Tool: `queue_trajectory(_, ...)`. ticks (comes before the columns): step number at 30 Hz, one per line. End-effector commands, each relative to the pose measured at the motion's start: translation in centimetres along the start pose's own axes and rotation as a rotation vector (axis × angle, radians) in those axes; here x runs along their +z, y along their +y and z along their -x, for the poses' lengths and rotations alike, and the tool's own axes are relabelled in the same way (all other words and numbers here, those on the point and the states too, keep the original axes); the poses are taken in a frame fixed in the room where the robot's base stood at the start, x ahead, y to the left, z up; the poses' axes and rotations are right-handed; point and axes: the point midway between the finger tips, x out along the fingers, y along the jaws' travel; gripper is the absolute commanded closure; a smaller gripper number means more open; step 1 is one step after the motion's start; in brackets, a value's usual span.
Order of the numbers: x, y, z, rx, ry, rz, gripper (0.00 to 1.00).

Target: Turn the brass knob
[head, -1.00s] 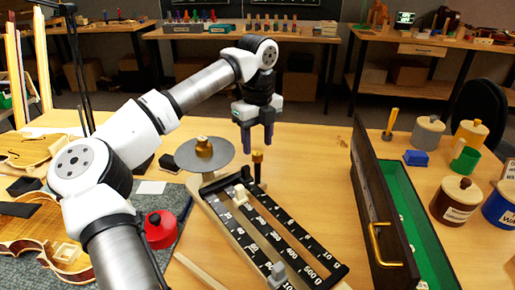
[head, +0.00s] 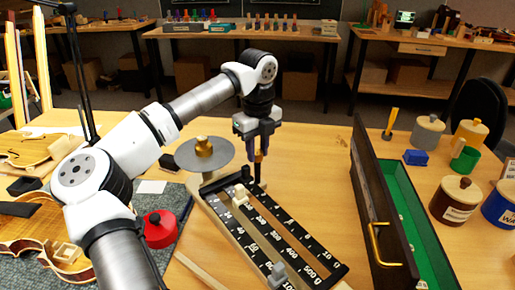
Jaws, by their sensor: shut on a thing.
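The brass knob (head: 258,157) tops a short dark post at the far end of the black balance scale (head: 290,229). My gripper (head: 258,149) points straight down over it, shut on the knob. The fingers cover most of the knob, so its turn angle cannot be told. The scale has white-numbered bars, with a pale slider (head: 240,196) on one bar and a grey slider (head: 277,272) near the front.
A round grey pan (head: 232,160) with a brass weight (head: 203,147) stands just left of my gripper. An open dark case (head: 372,190) with green lining lies to the right. Jars (head: 455,200) stand beyond it. A red container (head: 160,229) and violin parts are at left.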

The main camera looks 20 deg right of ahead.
Motion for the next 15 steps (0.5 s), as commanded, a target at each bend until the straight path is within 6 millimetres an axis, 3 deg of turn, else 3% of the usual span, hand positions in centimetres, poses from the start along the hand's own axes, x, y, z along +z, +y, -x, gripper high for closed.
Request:
queue_trajectory(8, 0.02, 0.01, 0.05, 0.000, 0.000, -0.052, 0.96)
queue_trajectory(15, 0.05, 0.02, 0.14, 0.001, -0.001, -0.207, 0.96)
